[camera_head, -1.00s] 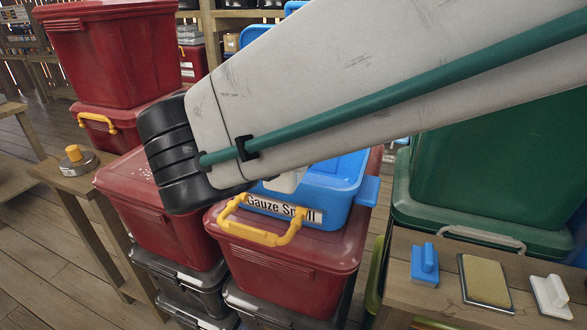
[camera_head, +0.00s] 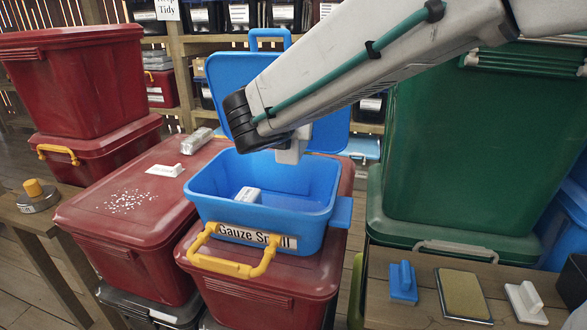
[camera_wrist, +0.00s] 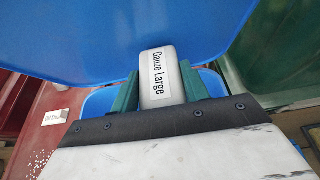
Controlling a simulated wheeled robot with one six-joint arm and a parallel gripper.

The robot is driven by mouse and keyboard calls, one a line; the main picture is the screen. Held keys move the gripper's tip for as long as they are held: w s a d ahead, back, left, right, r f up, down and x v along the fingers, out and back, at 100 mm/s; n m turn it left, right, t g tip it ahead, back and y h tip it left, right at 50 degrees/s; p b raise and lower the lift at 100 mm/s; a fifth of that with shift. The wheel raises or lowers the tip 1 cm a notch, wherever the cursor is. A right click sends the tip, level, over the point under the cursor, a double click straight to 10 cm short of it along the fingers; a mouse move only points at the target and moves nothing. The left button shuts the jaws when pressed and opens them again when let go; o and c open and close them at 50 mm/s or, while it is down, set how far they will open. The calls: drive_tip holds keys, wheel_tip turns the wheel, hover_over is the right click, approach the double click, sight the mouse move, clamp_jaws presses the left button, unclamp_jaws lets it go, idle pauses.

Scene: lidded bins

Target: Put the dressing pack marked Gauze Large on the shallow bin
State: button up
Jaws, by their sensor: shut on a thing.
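My gripper (camera_wrist: 162,84), with green fingers, is shut on a white pack (camera_wrist: 158,72) marked "Gauze Large".
A red box (camera_head: 90,215) at left bears white specks, a white label holder (camera_head: 165,169) and a grey wrapped packet (camera_head: 197,140). A tall green bin (camera_head: 455,165) stands close at right. A bench (camera_head: 390,312) at front right holds a blue-handled block, a pad and a white-handled block.

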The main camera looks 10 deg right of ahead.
wheel_tip(320, 180, down, 10)
drive_tip(key=shift+f, duration=0.2)
idle(0.4)
drive_tip(key=shift+f, duration=0.55)
drive_tip(key=o, duration=1)
